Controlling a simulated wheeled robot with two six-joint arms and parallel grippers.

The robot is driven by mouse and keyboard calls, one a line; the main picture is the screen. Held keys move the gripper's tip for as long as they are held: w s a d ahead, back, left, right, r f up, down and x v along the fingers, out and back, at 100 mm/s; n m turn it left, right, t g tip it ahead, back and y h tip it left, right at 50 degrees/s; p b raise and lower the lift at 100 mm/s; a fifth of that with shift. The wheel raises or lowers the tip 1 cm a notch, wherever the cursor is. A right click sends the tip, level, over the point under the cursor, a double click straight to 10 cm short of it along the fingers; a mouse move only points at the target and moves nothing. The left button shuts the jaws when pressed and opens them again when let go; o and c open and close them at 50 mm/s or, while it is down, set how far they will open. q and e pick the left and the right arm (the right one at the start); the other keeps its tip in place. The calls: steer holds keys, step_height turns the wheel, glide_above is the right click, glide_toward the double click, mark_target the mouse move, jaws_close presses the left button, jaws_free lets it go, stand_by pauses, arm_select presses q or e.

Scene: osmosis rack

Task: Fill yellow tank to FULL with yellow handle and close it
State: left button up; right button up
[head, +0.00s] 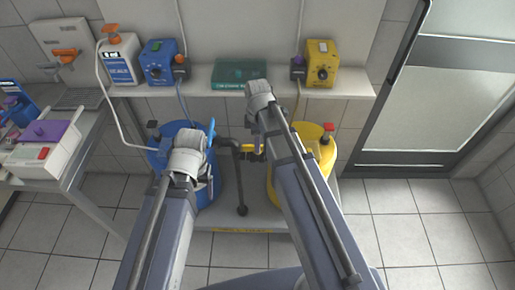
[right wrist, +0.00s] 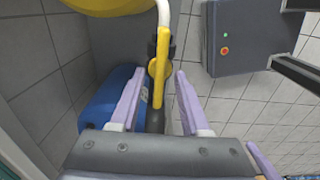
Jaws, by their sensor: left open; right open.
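The yellow tank (head: 323,152) stands below the shelf, partly hidden behind my right arm; its fill level cannot be seen. The yellow handle (head: 251,154) is on the dark pipe between the tanks. In the right wrist view the yellow handle (right wrist: 165,85) lies between the two lilac fingers of my right gripper (right wrist: 160,78). These fingers are open, with a gap visible on both sides of the handle. In the head view the wrist hides them. My left gripper (head: 190,160) is over the blue tank (head: 206,190), next to the blue handle (head: 211,133); its fingers are mostly hidden.
A dark pipe (head: 241,190) runs down between the tanks. Above, the shelf (head: 220,82) carries a blue pump box (head: 158,62), a yellow pump box (head: 321,62) and a green case (head: 240,72). A bench (head: 75,165) stands left. Floor is free at right.

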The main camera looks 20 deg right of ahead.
steer(key=shift+f, duration=0.3)
jaws_close()
stand_by(0.5)
